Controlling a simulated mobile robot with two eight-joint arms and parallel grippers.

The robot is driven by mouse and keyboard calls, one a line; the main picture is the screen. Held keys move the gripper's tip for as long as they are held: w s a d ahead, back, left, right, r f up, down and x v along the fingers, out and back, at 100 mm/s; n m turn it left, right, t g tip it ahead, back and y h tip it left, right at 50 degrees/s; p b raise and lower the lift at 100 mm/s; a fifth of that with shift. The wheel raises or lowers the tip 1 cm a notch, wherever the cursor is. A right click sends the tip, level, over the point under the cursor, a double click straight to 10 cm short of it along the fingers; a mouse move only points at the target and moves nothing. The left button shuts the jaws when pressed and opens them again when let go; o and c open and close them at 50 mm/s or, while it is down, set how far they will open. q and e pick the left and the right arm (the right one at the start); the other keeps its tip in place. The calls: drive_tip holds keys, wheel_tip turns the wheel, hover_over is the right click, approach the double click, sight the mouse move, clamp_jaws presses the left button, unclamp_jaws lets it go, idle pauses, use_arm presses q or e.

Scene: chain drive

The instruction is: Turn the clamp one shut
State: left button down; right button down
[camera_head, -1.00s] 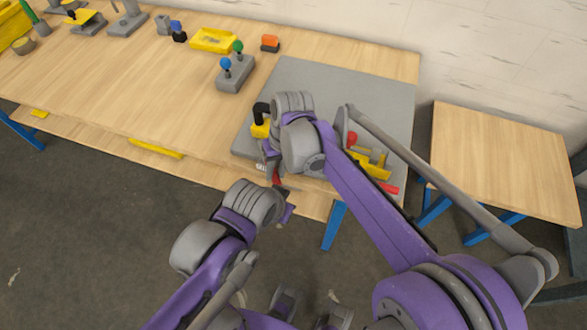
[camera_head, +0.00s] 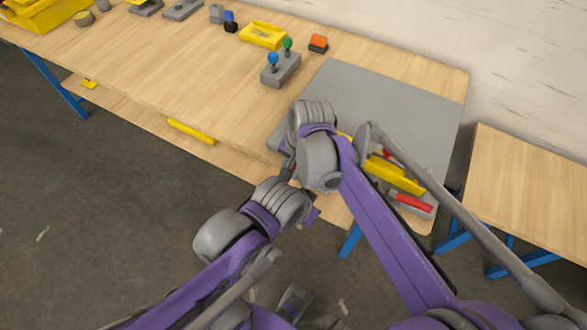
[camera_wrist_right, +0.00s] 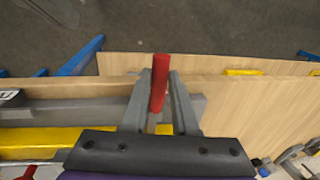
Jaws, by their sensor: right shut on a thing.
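In the right wrist view, the red clamp handle (camera_wrist_right: 159,82) stands between the two grey fingers of my right gripper (camera_wrist_right: 160,95), which is shut on it. The handle's tip reaches past the fingertips, over the table's edge. A yellow bar (camera_wrist_right: 60,138) and a grey block (camera_wrist_right: 75,112) lie beside it to the left. A yellow clamp part (camera_head: 395,175) and another red handle (camera_head: 413,203) show right of my right arm. My left arm ends below the right wrist; its fingers cannot be made out.
The grey plate (camera_head: 395,105) covers the right end of the wooden table (camera_head: 180,75). A second table (camera_head: 530,190) is at the right.

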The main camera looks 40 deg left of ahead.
drive_tip(key=shift+a, duration=0.1)
idle(0.3)
drive_tip(key=c, duration=0.7)
unclamp_jaws()
drive_tip(key=r, duration=0.3)
drive_tip(key=d+r, duration=0.1)
drive_tip(key=r, duration=0.3)
drive_tip(key=d+r, duration=0.1)
drive_tip(key=r, duration=0.2)
drive_tip(key=shift+w+r+p, duration=0.15)
drive_tip(key=shift+r+p, duration=0.15)
drive_tip(key=shift+r, duration=0.05)
